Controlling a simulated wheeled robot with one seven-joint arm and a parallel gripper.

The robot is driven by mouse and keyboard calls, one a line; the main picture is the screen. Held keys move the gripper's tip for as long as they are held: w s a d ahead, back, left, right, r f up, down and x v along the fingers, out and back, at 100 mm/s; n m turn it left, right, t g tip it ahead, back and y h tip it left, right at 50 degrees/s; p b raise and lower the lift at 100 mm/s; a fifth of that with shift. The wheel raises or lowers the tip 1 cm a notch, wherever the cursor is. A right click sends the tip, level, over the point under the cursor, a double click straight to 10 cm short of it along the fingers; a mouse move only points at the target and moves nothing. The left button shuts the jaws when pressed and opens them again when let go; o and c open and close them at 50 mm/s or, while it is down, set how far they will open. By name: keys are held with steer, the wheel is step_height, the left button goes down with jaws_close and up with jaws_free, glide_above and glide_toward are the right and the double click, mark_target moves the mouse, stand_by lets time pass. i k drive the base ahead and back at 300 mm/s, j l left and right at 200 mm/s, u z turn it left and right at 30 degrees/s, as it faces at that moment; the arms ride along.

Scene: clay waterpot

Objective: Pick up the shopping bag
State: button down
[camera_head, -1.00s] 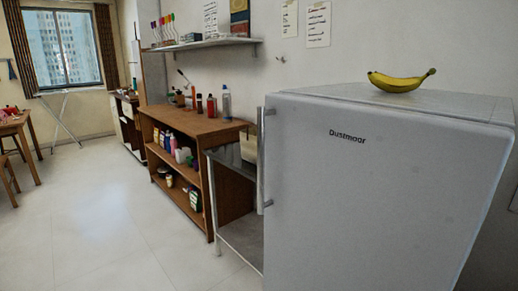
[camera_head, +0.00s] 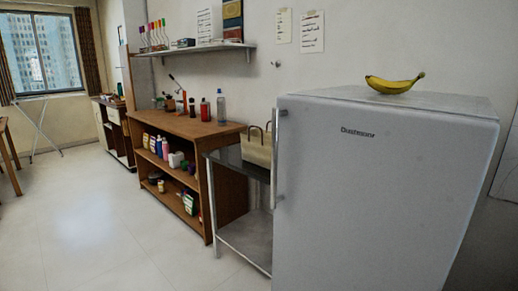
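A tan shopping bag (camera_head: 256,150) with upright loop handles stands on the top of a small metal table (camera_head: 222,156). The table stands between the wooden shelf unit and the fridge. The fridge's left edge hides the right part of the bag. My gripper is not in view.
A white fridge (camera_head: 375,190) with a banana (camera_head: 394,85) on top fills the right foreground. A wooden shelf unit (camera_head: 186,124) holds bottles and jars. A wall shelf (camera_head: 196,49) hangs above it. Pale floor (camera_head: 95,225) is clear at the left.

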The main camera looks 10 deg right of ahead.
mark_target(257, 144)
steer(key=i+j+z, duration=0.1)
steer(key=z, duration=0.2)
steer(key=i+j+z, duration=0.1)
steer(key=z, duration=0.2)
steer(key=i+j+z, duration=0.2)
steer(key=i+j, duration=0.2)
steer(key=j, duration=0.2)
steer(key=i+j+z, duration=0.1)
steer(key=j, duration=0.25)
steer(key=i+j+z, duration=0.1)
steer(key=j, duration=0.25)
steer(key=i+j+z, duration=0.1)
steer(key=i+j, duration=0.15)
steer(key=j, duration=0.1)
